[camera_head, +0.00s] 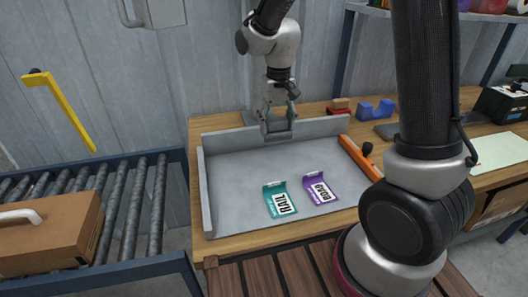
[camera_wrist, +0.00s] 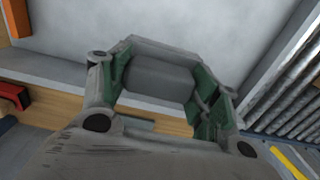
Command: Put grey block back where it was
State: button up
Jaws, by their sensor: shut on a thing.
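My gripper (camera_head: 278,124) is at the back wall of the grey tray in the head view, pointing down. In the wrist view my gripper (camera_wrist: 160,88) is shut on a grey block (camera_wrist: 158,75), which sits between the green inner pads of the two fingers. In the head view the block is hard to tell from the grey fingers and the tray wall. I cannot tell whether it touches the tray (camera_head: 235,170). The wrist view shows the pale tray floor (camera_wrist: 190,22) beyond the block.
A teal card (camera_head: 279,199) and a purple card (camera_head: 320,188) lie in the tray. An orange bar (camera_head: 360,158) lies along its right edge. A blue holder (camera_head: 376,110) and a red item (camera_head: 339,107) stand behind. A roller conveyor (camera_head: 130,215) with a cardboard box (camera_head: 45,240) is left.

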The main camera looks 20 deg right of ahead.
notch_tip(320, 180, down, 10)
jog(key=shift+w+r, duration=0.1)
dwell(0.4)
jog(key=o, duration=1.3)
